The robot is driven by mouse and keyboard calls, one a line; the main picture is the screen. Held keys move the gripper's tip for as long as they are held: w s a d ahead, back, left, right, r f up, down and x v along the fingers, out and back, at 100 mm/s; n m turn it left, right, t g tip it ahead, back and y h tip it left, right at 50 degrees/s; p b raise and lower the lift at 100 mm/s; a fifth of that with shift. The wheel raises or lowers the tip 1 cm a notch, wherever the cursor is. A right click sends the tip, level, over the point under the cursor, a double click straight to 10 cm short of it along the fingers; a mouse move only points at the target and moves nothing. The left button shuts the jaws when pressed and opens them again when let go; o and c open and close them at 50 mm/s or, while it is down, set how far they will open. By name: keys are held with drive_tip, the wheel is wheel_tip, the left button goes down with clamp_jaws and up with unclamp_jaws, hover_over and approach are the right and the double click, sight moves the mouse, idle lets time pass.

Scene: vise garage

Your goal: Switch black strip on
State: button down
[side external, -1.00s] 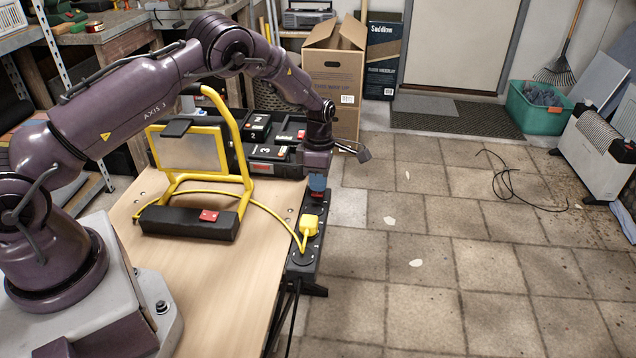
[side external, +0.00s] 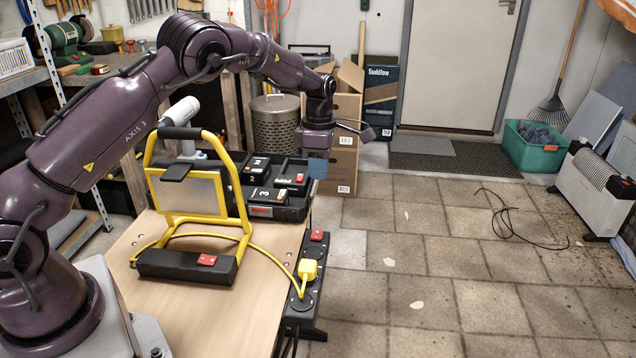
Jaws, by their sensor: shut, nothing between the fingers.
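The black strip (side external: 304,318) runs along the right edge of the workbench. Its red switch (side external: 316,236) sits at the far end and is uncovered. A yellow plug (side external: 307,268) is in the strip, with a socket visible nearer the camera. My gripper (side external: 318,168) points down with blue fingertips, shut and empty. It appears above and beyond the strip's far end, apart from the switch. Whether the switch is on is too small to tell.
A yellow work lamp (side external: 246,215) stands on the workbench (side external: 205,320), its yellow cable running to the plug. A black tray (side external: 292,212) with several battery-like packs lies behind it. A cardboard box (side external: 345,140) stands beyond.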

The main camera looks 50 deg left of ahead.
sight(316, 237)
idle(0.3)
drive_tip(key=shift+s+d+r, duration=0.1)
drive_tip(key=shift+s+d, duration=0.4)
drive_tip(key=shift+d, duration=0.05)
drive_tip(key=f, duration=0.9)
drive_tip(key=s+d+f, duration=0.1)
drive_tip(key=f, duration=0.4)
drive_tip(key=shift+s+d, duration=0.1)
drive_tip(key=shift+s+d+f, duration=0.1)
drive_tip(key=shift+f, duration=0.25)
